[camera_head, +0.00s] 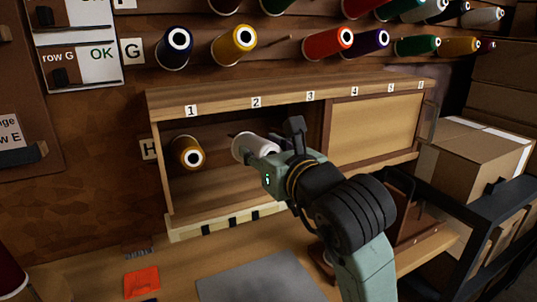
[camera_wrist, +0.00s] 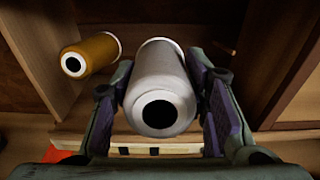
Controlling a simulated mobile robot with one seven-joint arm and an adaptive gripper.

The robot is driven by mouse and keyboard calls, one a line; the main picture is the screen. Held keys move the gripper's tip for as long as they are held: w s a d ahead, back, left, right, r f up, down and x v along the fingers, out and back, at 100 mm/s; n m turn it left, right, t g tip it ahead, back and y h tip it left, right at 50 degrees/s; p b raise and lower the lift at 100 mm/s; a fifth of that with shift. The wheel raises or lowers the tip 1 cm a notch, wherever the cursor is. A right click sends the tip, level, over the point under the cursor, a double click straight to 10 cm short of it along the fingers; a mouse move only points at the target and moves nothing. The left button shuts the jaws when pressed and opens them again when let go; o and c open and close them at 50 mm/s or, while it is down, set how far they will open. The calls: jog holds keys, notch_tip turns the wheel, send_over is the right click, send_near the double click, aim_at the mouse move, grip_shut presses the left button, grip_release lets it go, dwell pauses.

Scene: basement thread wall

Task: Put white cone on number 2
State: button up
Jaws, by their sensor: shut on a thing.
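The white cone (camera_head: 250,148) is in the open left part of the wooden shelf, below and near the number 2 label (camera_head: 256,102). In the wrist view the white cone (camera_wrist: 163,85) lies between both fingers, its dark-holed end toward me. My gripper (camera_head: 272,152) is shut on it, one finger on each side; it also shows in the wrist view (camera_wrist: 162,100). A small dark tip shows beside the cone's far end in the head view. Whether the cone sits on a peg is hidden.
A gold cone (camera_head: 187,153) hangs under number 1 (camera_head: 191,111), left of the white cone. A wooden panel (camera_head: 371,130) covers the shelf's right part. Rows of coloured cones hang above. A cardboard box (camera_head: 470,150) and dark rack stand right. An orange item (camera_head: 141,281) lies on the bench.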

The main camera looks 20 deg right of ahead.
jog(key=w+f+b, duration=0.1)
jog(key=w+f, duration=0.1)
jog(key=w, duration=0.7)
jog(key=shift+w+a, duration=0.2)
jog(key=shift+w, duration=0.1)
jog(key=shift+f+b, duration=0.25)
jog(key=shift+b, duration=0.15)
dwell(0.6)
jog(key=o, duration=1.4)
jog(key=shift+o, duration=0.2)
jog(key=shift+s, duration=0.1)
